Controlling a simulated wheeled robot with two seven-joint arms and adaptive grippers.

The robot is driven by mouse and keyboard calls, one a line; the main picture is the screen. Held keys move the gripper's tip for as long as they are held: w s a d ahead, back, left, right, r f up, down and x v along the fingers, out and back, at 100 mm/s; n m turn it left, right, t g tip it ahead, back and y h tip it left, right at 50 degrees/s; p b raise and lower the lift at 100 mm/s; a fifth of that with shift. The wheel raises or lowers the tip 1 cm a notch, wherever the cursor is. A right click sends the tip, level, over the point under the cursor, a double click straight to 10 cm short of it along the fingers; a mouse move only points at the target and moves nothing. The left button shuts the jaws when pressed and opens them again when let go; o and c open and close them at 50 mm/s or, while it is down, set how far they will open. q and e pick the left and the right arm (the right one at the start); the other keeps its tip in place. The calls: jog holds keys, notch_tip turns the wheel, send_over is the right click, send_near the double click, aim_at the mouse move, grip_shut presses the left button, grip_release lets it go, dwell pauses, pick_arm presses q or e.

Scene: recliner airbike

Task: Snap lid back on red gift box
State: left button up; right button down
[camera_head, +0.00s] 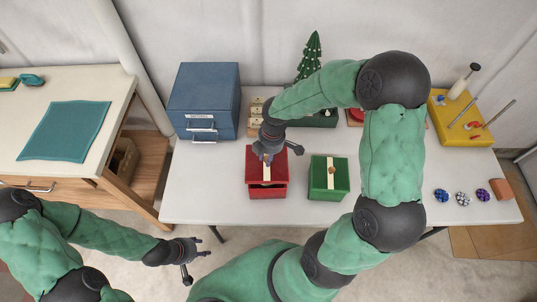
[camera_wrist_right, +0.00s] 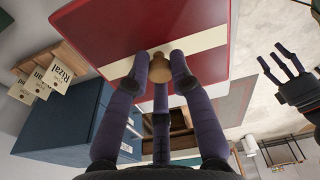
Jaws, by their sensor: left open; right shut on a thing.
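The red gift box (camera_head: 267,191) stands near the front edge of the white table, left of the green box. Its red lid (camera_head: 278,164) has a cream stripe and is at the top of the box. Whether the lid sits flush I cannot tell. My right gripper (camera_head: 268,156) comes down over the lid. In the right wrist view, its fingers (camera_wrist_right: 161,70) are closed around the wooden knob (camera_wrist_right: 158,68) in the middle of the lid (camera_wrist_right: 120,35). My left gripper (camera_head: 197,262) is open and empty, below the table's front edge at the lower left.
A green gift box (camera_head: 328,190) with a cream stripe stands right of the red one. A blue cabinet (camera_head: 204,95), a small tree (camera_head: 309,58) and a yellow block (camera_head: 461,122) are farther back. The table's front left is clear.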

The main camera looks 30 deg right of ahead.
notch_tip(320, 180, down, 3)
jog(key=shift+f+b, duration=0.15)
jog(key=shift+b, duration=1.1)
jog(key=shift+f+b, duration=0.55)
jog(key=shift+f, duration=0.35)
jog(key=shift+d+p, duration=0.1)
jog(key=shift+p, duration=0.65)
dwell(0.9)
jog(key=shift+f, duration=0.15)
dwell(0.5)
dwell(1.1)
jog(key=c, duration=1)
grip_release()
jog(key=shift+o, duration=0.2)
